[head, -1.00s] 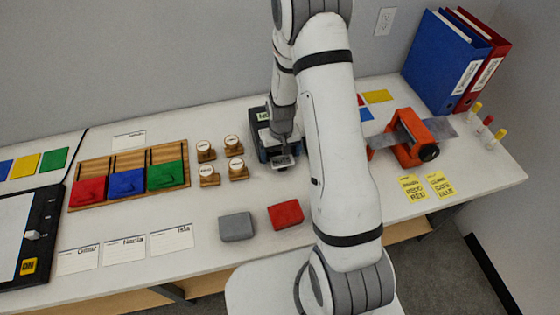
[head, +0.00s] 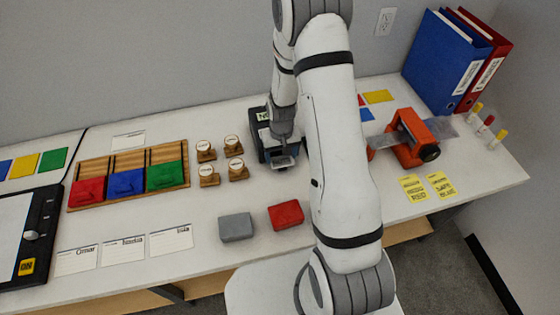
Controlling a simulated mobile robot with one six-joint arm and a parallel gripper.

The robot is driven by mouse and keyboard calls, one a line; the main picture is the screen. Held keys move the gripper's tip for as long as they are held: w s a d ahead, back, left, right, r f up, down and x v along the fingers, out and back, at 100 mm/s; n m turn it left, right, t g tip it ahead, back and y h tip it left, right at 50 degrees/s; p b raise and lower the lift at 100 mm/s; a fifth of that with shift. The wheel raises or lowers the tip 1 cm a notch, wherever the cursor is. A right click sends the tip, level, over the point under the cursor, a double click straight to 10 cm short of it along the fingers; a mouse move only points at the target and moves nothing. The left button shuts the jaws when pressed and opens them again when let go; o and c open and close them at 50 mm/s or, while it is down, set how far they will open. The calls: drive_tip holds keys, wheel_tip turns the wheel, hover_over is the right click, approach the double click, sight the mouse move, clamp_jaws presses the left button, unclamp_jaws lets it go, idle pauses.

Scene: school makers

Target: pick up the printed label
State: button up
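A dark label printer (head: 259,148) stands at the back of the table, left of my arm. A small pale piece, perhaps the printed label (head: 283,162), shows at its front, just under my gripper. My gripper (head: 283,150) points down at the printer's front. My wrist and arm cover much of the printer, and the fingers are too small and hidden to tell whether they are open or shut, or whether they touch the label.
Wooden stamps (head: 236,168) stand left of the printer. A grey block (head: 236,227) and a red block (head: 286,214) lie in front. An orange tape dispenser (head: 408,140) stands right of my arm. A wooden tray (head: 128,160) holds coloured blocks. Name cards (head: 123,250) lie at front left.

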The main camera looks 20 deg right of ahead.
drive_tip(key=c, duration=0.5)
drive_tip(key=shift+r, duration=0.1)
